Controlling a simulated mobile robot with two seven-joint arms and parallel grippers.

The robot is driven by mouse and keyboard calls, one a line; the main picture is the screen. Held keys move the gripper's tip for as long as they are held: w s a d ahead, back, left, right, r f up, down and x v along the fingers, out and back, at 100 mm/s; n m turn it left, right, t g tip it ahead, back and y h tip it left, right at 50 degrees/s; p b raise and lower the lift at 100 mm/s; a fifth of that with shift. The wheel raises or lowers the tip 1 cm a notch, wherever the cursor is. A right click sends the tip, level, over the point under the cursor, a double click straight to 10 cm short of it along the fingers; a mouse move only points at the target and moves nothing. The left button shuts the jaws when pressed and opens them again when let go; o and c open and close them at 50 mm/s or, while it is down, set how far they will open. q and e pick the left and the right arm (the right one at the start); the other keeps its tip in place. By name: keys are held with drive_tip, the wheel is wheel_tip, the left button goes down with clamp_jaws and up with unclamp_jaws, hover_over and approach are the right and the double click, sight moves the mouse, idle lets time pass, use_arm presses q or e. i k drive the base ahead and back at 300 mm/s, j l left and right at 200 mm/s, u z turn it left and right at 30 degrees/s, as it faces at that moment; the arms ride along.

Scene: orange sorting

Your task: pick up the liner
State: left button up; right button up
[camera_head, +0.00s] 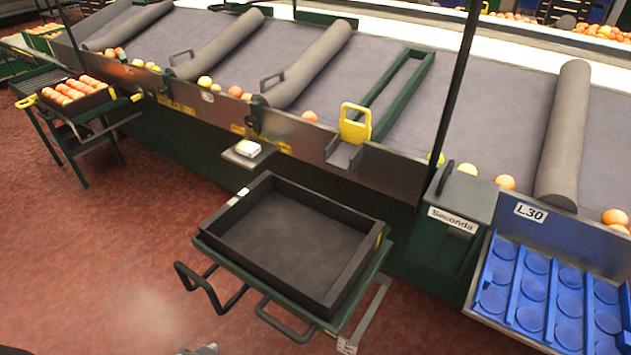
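The liner appears to be the blue moulded sheet with round cup hollows (551,302) at the lower right. It lies in a blue-walled holder under the L30 label, and its cups look empty. I cannot tell if it is one sheet or a stack, and its right and lower parts are cut off by the frame. A black open crate (300,283) sits empty on a green stand at the centre. No gripper can be made out; only a small grey piece shows at the bottom edge, too little to identify.
A grey sorting belt (440,110) with padded dividers and a few oranges runs behind. A green box labelled Seconda (452,235) stands between crate and liner. A filled orange crate (75,95) is at far left. Red floor (100,260) is open at lower left.

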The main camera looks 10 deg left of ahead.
sight(567, 310)
drive_tip(key=z, duration=1.3)
